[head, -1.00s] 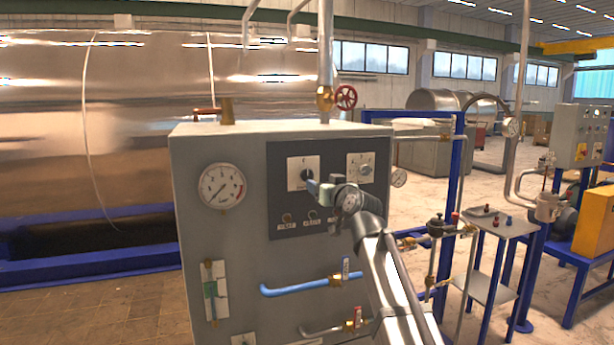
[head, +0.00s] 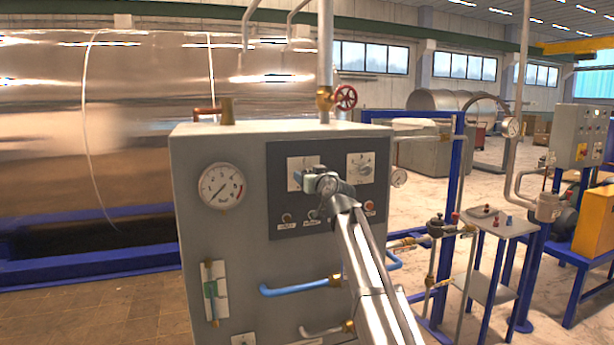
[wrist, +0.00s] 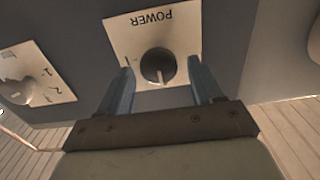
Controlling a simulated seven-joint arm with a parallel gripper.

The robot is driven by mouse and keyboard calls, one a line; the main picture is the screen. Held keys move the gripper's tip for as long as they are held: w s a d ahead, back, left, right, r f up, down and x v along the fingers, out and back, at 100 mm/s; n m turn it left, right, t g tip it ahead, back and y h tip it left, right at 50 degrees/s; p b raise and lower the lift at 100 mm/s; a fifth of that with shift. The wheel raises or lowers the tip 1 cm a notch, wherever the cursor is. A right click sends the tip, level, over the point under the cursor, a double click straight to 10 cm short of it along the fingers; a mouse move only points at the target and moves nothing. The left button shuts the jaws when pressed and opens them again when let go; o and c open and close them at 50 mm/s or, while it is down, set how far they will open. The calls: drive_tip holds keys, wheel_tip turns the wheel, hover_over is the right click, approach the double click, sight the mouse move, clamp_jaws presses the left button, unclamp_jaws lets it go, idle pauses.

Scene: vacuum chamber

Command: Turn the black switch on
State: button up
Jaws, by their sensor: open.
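The black switch (wrist: 158,66) is a round knob on a pale plate marked POWER (wrist: 125,38), which appears upside down in the wrist view. My gripper (wrist: 160,80) is open, with one blue finger on each side of the knob. I cannot tell whether the fingers touch it. In the head view my gripper (head: 302,178) is in front of the left plate (head: 293,165) on the dark panel, and it hides the knob there.
A second selector knob (head: 367,168) sits on the right plate of the panel. Several small buttons (head: 287,218) lie below. A pressure gauge (head: 222,186) is at the left, a red valve wheel (head: 346,97) above, and a blue pipe (head: 295,287) below.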

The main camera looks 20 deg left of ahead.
drive_tip(key=shift+x, duration=1.25)
drive_tip(key=c, duration=0.9)
